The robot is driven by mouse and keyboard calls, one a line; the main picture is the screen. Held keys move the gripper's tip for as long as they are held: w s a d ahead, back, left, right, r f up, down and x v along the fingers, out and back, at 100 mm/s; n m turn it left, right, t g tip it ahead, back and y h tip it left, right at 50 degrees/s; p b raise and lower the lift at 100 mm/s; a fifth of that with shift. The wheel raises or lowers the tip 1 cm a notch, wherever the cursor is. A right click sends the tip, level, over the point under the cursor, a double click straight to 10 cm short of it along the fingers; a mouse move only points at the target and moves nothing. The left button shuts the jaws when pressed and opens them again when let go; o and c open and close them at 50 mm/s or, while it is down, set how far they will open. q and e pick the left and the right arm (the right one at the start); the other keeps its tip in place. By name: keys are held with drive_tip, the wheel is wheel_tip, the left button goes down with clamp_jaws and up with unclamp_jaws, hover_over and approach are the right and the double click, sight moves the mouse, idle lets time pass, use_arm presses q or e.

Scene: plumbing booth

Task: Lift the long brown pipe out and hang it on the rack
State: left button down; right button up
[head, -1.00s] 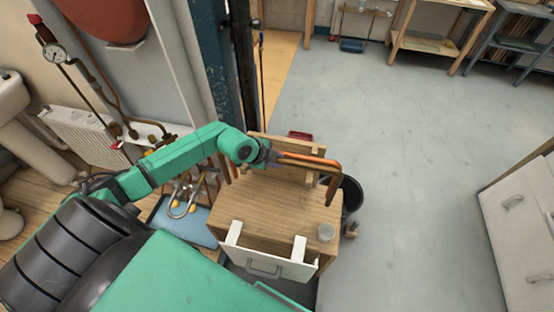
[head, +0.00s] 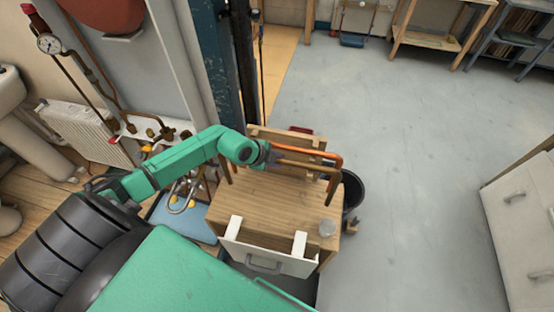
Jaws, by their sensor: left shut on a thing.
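A wooden rack (head: 262,132) stands at the back of a small wooden bench. A bent pipe (head: 318,152), orange to brown, runs rightward from my left gripper in front of the rack and turns down at its right end. My left gripper (head: 270,155) is shut on the near left end of this pipe, above the bench top. The fingers are small and partly hidden by the wrist. A browner length lies close below the orange one; I cannot tell if both are one pipe. My right gripper is not in view.
A black bin (head: 352,190) stands at the right. Bent pipes (head: 182,198) lie on a blue mat at the left. Grey floor is open at right.

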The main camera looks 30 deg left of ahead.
use_arm(q)
drive_tip(key=c, duration=0.6)
unclamp_jaws()
drive_tip(key=shift+f, duration=0.1)
drive_tip(key=shift+s, duration=0.1)
drive_tip(key=p+v, duration=0.3)
drive_tip(key=v, duration=1.1)
drive_tip(key=shift+r+p, duration=0.3)
drive_tip(key=shift+a, duration=0.1)
